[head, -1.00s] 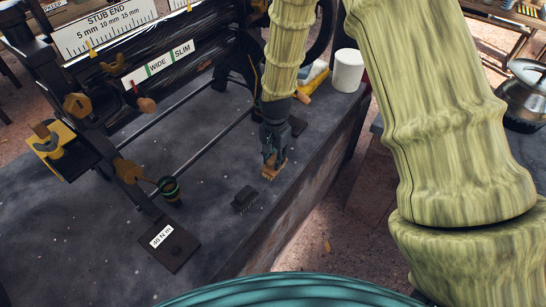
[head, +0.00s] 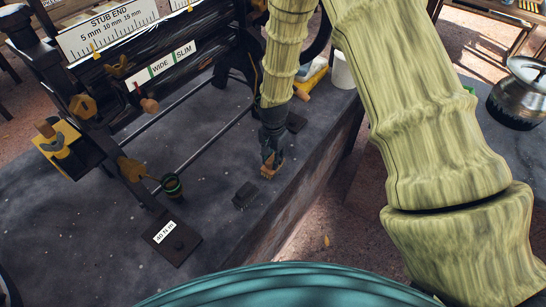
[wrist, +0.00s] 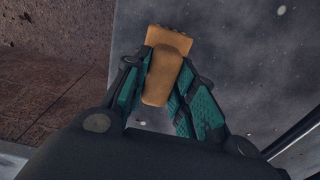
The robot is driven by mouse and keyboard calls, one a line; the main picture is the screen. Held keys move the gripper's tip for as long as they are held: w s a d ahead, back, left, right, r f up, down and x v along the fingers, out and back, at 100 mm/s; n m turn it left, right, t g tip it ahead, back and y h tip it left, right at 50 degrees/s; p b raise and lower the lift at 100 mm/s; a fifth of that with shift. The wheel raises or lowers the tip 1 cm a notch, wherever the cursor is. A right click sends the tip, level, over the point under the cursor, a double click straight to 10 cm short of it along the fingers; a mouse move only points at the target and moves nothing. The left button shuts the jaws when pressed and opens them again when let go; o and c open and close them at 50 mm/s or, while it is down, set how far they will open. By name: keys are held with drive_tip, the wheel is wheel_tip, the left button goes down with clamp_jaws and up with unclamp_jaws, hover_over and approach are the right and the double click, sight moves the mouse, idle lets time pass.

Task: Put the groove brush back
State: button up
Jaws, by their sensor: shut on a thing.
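My gripper (head: 271,160) is shut on a small tan wooden piece, which I take to be the groove brush (head: 267,173). In the wrist view the brush (wrist: 168,72) sits between the two teal-lined fingers (wrist: 162,95), its wider end pointing away from the palm. Its bristles cannot be made out. In the head view the brush is low over the dark bench top (head: 215,215). I cannot tell whether it touches the bench. A small dark block (head: 245,194) lies on the bench just left of and nearer than the brush.
A dark plate labelled 40 N m (head: 172,244) lies at the near left. The roller machine with rods and a WIDE/SLIM label (head: 160,66) stands behind. A green-rimmed cup (head: 172,187) hangs by it. A white container (head: 343,70) stands at the bench's right edge.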

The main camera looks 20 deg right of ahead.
sight(273, 157)
drive_tip(key=o, duration=0.9)
drive_tip(key=shift+r, duration=0.1)
drive_tip(key=shift+r+b, duration=2)
drive_tip(key=shift+r, duration=3.9)
